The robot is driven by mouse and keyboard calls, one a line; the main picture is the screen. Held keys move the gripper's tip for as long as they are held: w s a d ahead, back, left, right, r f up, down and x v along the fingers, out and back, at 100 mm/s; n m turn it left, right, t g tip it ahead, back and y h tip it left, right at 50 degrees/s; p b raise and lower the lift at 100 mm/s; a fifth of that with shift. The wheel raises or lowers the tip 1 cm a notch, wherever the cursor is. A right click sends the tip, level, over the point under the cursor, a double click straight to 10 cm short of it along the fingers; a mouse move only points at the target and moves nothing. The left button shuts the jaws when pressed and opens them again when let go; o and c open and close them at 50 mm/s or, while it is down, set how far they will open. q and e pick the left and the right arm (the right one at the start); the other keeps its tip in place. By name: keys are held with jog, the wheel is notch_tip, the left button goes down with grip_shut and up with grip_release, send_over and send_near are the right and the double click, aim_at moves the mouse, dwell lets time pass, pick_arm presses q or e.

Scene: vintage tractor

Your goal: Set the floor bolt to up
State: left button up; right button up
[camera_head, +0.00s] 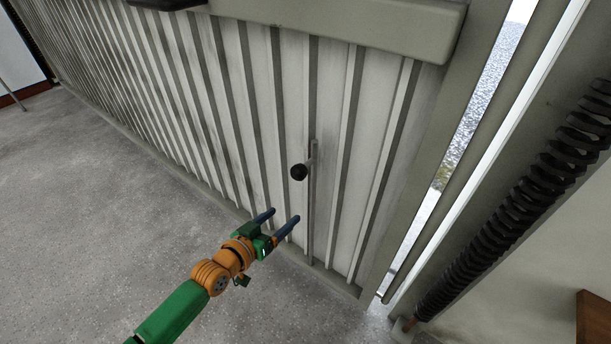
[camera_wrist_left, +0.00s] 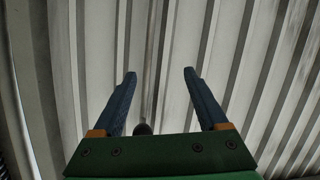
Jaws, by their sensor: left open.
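The floor bolt (camera_head: 311,205) is a thin vertical rod on the lower part of the ribbed door. Its round black knob (camera_head: 299,172) sticks out near the rod's upper end. My left gripper (camera_head: 284,214) is open and empty, below and slightly left of the knob and apart from it. In the left wrist view my left gripper (camera_wrist_left: 159,72) has its two blue fingers spread, with door ribs beyond. A dark round knob (camera_wrist_left: 143,129) shows there just above the green gripper body, partly hidden by it. My right gripper is not in view.
The pale corrugated door (camera_head: 215,100) fills the middle, with a thick rail (camera_head: 340,22) across it. At right are a bright gap and a dark coiled spring (camera_head: 530,205). The grey floor (camera_head: 90,220) at left is clear.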

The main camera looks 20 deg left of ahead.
aim_at(305, 164)
pick_arm(q)
jog(key=r+t, duration=0.1)
jog(key=r, duration=0.2)
jog(key=w+d+r+t+h, duration=0.1)
jog(key=r, duration=0.3)
jog(key=d+r+t+h, duration=0.1)
jog(key=r, duration=0.3)
jog(key=shift+w+r, duration=0.2)
jog(key=shift+w, duration=0.2)
jog(key=b+x, duration=0.1)
jog(key=x, duration=0.1)
jog(key=b+x, duration=0.1)
jog(key=x, duration=0.2)
jog(key=shift+w+d+f, duration=0.1)
jog(key=shift+w+f, duration=0.1)
jog(key=shift+f, duration=0.05)
jog(key=shift+w+d, duration=0.15)
jog(key=shift+w, duration=0.35)
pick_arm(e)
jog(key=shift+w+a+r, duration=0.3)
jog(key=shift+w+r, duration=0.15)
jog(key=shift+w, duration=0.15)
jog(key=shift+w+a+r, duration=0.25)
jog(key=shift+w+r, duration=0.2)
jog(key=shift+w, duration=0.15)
pick_arm(q)
grip_shut()
